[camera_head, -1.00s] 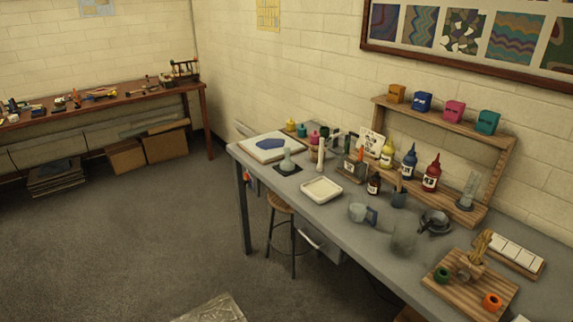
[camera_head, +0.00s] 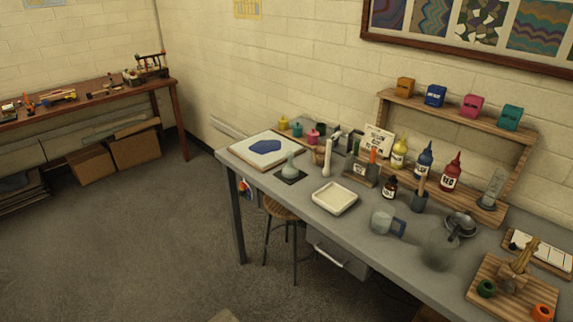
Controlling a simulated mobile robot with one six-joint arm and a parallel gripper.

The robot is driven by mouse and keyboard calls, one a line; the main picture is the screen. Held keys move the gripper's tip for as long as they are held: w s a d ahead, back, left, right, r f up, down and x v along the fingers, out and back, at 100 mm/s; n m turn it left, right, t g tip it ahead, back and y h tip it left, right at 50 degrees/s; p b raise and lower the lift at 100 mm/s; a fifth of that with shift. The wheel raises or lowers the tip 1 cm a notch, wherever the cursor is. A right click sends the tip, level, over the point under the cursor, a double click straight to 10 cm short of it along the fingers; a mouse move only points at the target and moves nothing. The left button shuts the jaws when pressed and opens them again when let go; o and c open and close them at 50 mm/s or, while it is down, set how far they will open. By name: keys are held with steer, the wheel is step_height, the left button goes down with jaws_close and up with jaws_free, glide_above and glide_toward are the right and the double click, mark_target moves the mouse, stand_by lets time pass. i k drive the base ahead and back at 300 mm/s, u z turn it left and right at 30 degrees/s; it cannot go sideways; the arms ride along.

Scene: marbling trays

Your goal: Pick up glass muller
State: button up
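The glass muller appears to be the small pale-green glass piece (camera_head: 290,165) with a wide base and narrower top. It stands upright on a dark square mat (camera_head: 291,177) near the left end of the grey table (camera_head: 325,222). A white slab with a blue patch (camera_head: 262,150) lies just behind and left of it. My gripper is not in view, and nothing is seen touching the glass piece.
A cream tray (camera_head: 335,198) sits to its right, with a white upright cylinder (camera_head: 327,158) behind. A jug (camera_head: 387,221), a glass jar (camera_head: 439,249) and bottles stand further right. A stool (camera_head: 281,213) is under the table's front edge. Open floor lies left.

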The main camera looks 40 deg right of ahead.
mark_target(290, 171)
steer(key=z, duration=0.1)
steer(key=i, duration=1.05)
steer(key=u, duration=0.2)
